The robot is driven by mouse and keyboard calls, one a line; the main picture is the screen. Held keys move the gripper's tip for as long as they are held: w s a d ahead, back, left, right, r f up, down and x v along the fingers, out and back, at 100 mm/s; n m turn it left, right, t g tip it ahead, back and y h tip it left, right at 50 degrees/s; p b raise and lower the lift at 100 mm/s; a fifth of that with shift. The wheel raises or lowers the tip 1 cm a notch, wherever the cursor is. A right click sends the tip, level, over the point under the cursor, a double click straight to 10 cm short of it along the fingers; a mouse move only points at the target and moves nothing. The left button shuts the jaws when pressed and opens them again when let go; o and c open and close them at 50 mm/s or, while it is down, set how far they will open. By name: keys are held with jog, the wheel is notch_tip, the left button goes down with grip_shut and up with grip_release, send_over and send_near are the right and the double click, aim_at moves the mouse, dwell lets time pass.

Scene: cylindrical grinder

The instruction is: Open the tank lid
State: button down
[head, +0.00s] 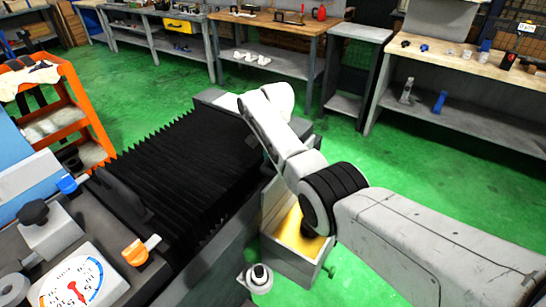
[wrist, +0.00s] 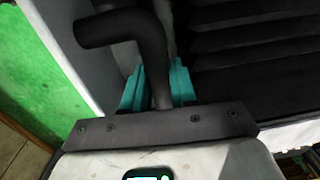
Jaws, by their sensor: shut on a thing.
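In the wrist view, my gripper (wrist: 158,88) has two teal fingers closed on a black bent bar (wrist: 150,40), which looks like a handle. The bar rises between the fingers and bends to the left at its top. In the head view my arm reaches over to the far end of the black bellows, and its fingers are not clearly visible. An open-topped grey box with a yellow inside (head: 297,236), possibly the tank, stands beside the machine, partly behind my arm. I cannot tell which surface is the lid.
Ribbed black bellows (head: 180,165) cover the machine bed left of my arm. An orange cart (head: 70,85) stands left. Workbenches (head: 285,28) line the back, with clear green floor before them.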

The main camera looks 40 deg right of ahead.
jog(key=c, duration=0.9)
grip_release()
jog(key=shift+r, duration=0.1)
notch_tip(320, 180, up, 11)
jog(key=shift+s, duration=0.25)
